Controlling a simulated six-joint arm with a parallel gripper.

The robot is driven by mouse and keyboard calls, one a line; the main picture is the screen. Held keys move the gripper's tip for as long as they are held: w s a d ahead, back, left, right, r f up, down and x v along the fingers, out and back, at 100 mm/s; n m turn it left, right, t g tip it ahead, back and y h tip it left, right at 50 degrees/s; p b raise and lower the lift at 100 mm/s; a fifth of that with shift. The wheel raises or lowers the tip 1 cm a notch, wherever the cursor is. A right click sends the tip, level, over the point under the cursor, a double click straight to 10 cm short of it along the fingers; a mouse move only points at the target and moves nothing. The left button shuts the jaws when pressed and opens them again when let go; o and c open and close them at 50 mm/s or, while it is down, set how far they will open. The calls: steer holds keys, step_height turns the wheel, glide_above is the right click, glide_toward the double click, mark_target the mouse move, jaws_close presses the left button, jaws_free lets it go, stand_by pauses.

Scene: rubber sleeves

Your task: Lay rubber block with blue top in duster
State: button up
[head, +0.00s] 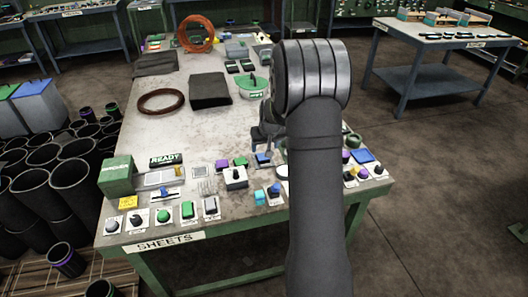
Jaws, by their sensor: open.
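My gripper (264,148) is open over the right half of the table, partly hidden behind my arm. A small block with a blue top (263,159) sits directly below or between its fingers; contact cannot be told. Another small dark block with a blue top (274,189) stands nearer the front edge, beside a cyan block (259,197). No thing is clearly marked as the duster.
The table (150,125) carries a brown ring (161,101), a green-lidded pot (253,88), a READY sign (166,159) and an orange coil (196,34). Switches and buttons line the front edge. Small coloured parts (356,163) crowd the right corner. Centre left is bare.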

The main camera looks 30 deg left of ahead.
mark_target(263, 157)
steer(key=shift+v, duration=2.25)
steer(key=shift+f, duration=0.1)
steer(key=x, duration=1.2)
steer(key=shift+a+r, duration=0.1)
steer(key=shift+r, duration=1.35)
